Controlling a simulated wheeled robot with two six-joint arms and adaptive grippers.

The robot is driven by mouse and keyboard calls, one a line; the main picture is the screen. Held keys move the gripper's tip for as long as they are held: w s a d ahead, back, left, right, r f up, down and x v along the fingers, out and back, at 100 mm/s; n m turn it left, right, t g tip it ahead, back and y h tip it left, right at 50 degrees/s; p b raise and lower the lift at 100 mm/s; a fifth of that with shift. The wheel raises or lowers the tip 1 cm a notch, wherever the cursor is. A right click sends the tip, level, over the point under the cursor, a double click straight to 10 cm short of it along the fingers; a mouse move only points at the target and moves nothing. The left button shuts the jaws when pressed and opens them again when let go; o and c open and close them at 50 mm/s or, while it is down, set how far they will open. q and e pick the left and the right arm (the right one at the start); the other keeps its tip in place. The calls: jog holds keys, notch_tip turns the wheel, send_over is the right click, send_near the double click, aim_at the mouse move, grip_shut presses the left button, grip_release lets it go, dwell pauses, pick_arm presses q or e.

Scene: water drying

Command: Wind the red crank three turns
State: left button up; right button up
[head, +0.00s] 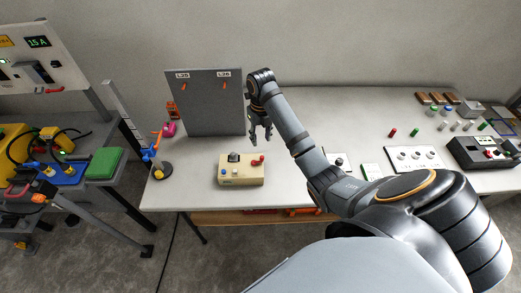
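A beige box (240,178) stands near the front edge of the table, with a black part (233,157) and a small red knob-like part (258,160) on top. I cannot tell for sure whether this red part is the crank's handle. My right gripper (261,138) hangs above the table just behind the box, pointing down. Its fingers look apart, with nothing between them, and it does not touch the box. My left gripper is not in view.
A grey upright panel (203,105) stands behind the box. A blue and orange stand (155,160) and a pink item (169,129) are to the left. White plates (413,160) and a black device (480,153) lie right. A cluttered side table (60,185) stands left.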

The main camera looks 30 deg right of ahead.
aim_at(262, 157)
notch_tip(262, 157, down, 3)
jog(key=shift+s+r+b, duration=0.1)
jog(key=shift+b, duration=1.1)
jog(key=f+b, duration=0.5)
jog(key=shift+s+d, duration=0.1)
jog(key=shift+s, duration=0.15)
notch_tip(262, 157, down, 2)
jog(key=shift+w+f+b, duration=0.15)
jog(key=shift+b, duration=0.85)
jog(key=shift+f, duration=0.1)
jog(key=shift+c, duration=0.5)
grip_shut()
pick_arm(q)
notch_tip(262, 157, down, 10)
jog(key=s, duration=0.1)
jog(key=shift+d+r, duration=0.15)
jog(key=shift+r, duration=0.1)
pick_arm(e)
jog(key=shift+r, duration=0.2)
